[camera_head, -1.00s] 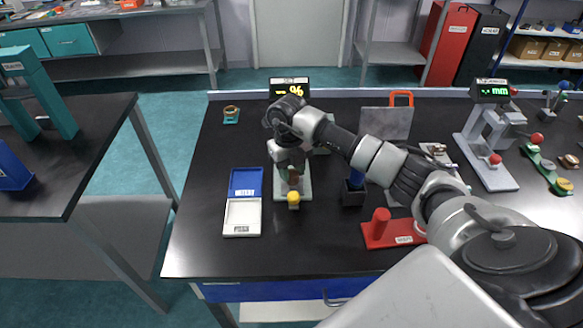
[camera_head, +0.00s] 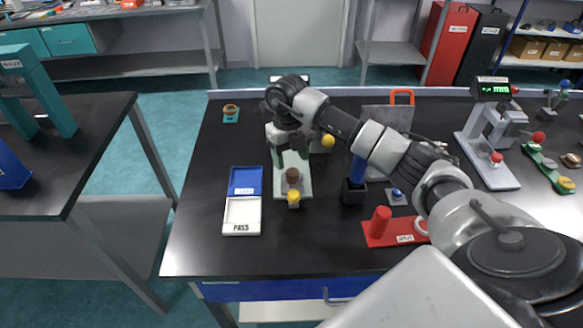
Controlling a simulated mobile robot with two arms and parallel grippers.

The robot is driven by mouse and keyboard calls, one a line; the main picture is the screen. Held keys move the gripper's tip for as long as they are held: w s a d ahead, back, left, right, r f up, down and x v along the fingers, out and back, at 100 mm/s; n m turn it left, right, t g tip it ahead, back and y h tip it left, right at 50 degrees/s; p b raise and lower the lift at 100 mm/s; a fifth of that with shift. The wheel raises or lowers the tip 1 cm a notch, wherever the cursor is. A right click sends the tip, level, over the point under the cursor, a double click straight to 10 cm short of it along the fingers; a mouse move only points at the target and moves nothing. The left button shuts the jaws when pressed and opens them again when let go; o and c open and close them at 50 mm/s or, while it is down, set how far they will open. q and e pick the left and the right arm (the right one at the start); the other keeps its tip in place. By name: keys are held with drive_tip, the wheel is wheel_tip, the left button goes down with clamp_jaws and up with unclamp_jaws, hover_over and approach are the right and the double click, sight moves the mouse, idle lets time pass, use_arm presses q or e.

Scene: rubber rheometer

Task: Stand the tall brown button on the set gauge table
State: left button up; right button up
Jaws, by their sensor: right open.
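The brown button (camera_head: 292,176) stands upright on the pale green gauge base (camera_head: 305,187), behind a yellow knob (camera_head: 294,198). I cannot tell from here how exactly it sits on the small gauge table under it. My right gripper (camera_head: 290,158) is open and empty just above and behind the button, fingers pointing down, apart from it as far as I can see. My right arm and gripper hide the gauge's upper part and most of its display. My left gripper is not in view.
A blue and white tray marked PASS (camera_head: 241,216) lies left of the gauge. A black holder with a blue handle (camera_head: 355,188) and a red stand (camera_head: 381,228) are to the right. A small teal stand (camera_head: 231,113) is at the back left. The bench front is clear.

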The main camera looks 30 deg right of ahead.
wheel_tip(320, 180, up, 8)
drive_tip(key=shift+w+b, duration=0.35)
drive_tip(key=shift+w, duration=0.1)
